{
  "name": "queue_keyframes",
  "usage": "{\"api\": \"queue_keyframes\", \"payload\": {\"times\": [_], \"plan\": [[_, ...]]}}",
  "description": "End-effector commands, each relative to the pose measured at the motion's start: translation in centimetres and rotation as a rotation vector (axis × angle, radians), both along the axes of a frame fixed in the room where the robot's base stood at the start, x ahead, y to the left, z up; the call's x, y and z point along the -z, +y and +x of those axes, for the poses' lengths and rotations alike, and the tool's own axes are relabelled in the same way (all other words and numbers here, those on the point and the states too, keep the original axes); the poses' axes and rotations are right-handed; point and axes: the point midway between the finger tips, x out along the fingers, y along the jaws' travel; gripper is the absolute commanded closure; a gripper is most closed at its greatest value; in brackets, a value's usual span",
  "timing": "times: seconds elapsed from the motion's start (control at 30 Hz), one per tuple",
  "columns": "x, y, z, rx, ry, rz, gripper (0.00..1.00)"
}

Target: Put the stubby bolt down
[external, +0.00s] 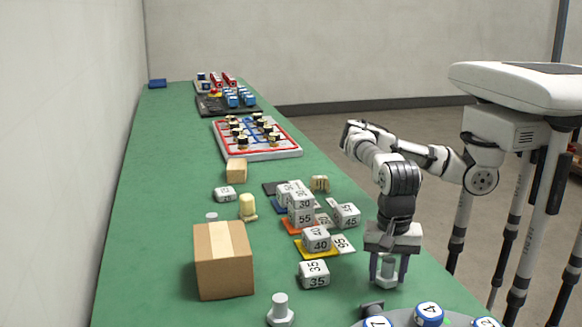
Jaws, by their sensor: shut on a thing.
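My gripper (388,278) points straight down near the right edge of the green table (165,210). It is shut on a short grey bolt, the stubby bolt (388,268), which sits upright between the fingers. The bolt is low, at or just above the table; I cannot tell whether it touches. Another grey bolt (281,311) stands on its hexagonal head at the front of the table, left of my gripper.
Numbered grey blocks (314,274) stand just left of my gripper, some stacked on coloured plates. A cardboard box (223,260) is farther left. A round grey tray (400,318) with numbered blue-and-white pieces (429,313) lies in front. A board with pieces (258,153) is farther back.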

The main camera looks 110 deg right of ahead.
Motion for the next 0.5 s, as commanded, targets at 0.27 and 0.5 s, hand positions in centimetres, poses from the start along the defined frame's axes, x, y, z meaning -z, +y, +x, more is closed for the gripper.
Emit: {"api": "queue_keyframes", "payload": {"times": [0.27, 0.5], "plan": [[-5.2, 0.1, 0.0, 0.000, -0.004, 0.001, 0.81], [-8.9, 0.0, 0.0, 0.000, -0.002, 0.000, 0.81]]}}
